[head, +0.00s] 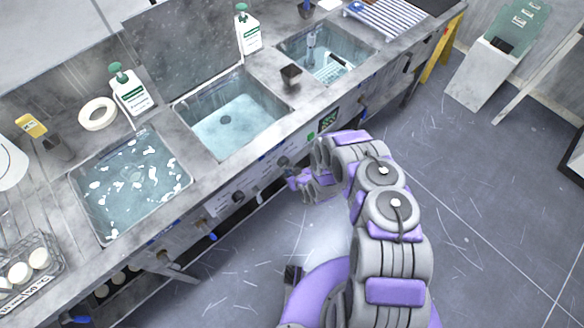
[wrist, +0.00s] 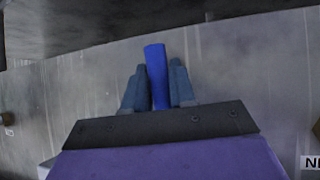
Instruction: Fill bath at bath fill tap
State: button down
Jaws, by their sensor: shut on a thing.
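My gripper (wrist: 158,90) is shut on a blue lever handle (wrist: 156,72) that stands upright between its two fingers in the wrist view. A grey metal panel lies behind the lever. In the head view my gripper (head: 297,181) is at the front panel of the counter, below the middle basin; the lever is hidden there. The middle basin (head: 180,108) holds clear, pale blue water with a drain visible at its bottom. The left basin (head: 72,180) holds water with white flecks. The right basin (head: 283,53) holds a rack. I cannot tell which basin the lever serves.
A pale bin (head: 482,75) stands at the upper right. The grey floor (head: 490,200) is open at right.

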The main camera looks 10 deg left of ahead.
jog(key=shift+s+a+g+y, duration=0.1)
jog(key=shift+s+g+y, duration=0.1)
jog(key=shift+g+y, duration=0.1)
jog(key=shift+s+f, duration=0.1)
jog(key=c, duration=1)
grip_release()
jog(key=shift+a, duration=0.1)
jog(key=p+v, duration=0.3)
jog(key=v, duration=1.4)
